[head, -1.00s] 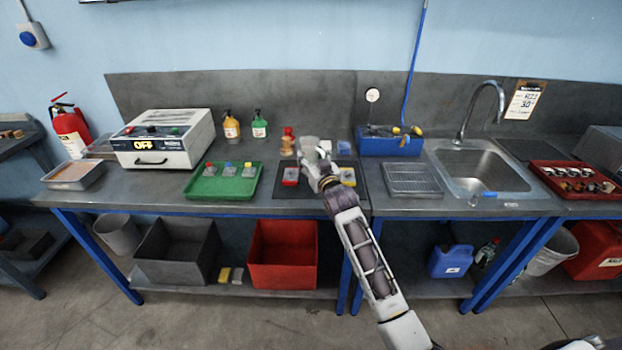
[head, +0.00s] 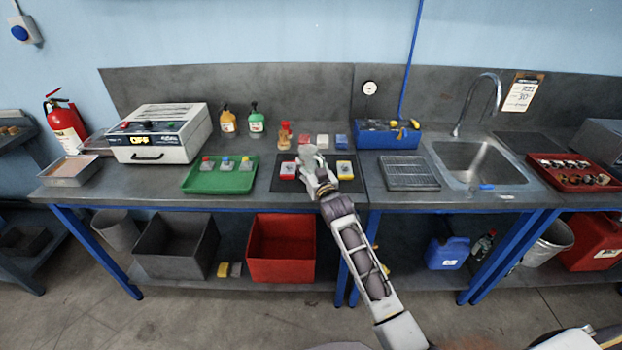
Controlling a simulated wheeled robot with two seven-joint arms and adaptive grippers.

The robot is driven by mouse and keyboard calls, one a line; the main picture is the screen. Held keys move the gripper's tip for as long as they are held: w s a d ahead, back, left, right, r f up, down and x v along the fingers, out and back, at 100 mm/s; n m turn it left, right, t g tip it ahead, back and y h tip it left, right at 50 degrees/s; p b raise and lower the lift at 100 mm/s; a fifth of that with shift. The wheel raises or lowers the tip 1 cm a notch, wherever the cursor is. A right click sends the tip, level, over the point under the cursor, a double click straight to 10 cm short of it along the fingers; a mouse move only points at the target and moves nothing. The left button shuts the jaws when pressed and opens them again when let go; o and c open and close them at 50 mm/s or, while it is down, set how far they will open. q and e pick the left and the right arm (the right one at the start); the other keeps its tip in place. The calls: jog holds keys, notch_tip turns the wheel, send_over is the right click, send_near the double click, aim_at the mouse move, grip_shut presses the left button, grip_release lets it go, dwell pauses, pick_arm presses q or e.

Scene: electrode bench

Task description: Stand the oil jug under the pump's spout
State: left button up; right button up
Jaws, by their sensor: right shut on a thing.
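My right gripper (head: 313,172) is shut over the dark mat (head: 318,186) on the bench. What it grips is too small and too covered by the fingers to make out. A blue jug (head: 447,253) with a pale label stands on the lower shelf at the right; I cannot tell whether it is the oil jug. Two bottles with dispenser tops, one yellow (head: 228,123) and one green (head: 256,122), stand at the back of the bench. I cannot make out for sure which thing is the pump. My left gripper is not in view.
A red block (head: 288,171) and a yellow block (head: 345,170) flank the gripper. An amber bottle (head: 285,137) stands behind. The green tray (head: 198,187) lies left; a blue box (head: 371,141), drain rack (head: 408,172) and sink (head: 475,163) lie right. A red canister (head: 595,247) is below.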

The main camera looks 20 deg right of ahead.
jog(key=shift+f, duration=0.9)
jog(key=shift+f, duration=0.1)
jog(key=shift+f, duration=1.75)
jog(key=shift+f, duration=0.1)
jog(key=o, duration=1)
jog(key=s, duration=1.2)
jog(key=shift+d, duration=0.4)
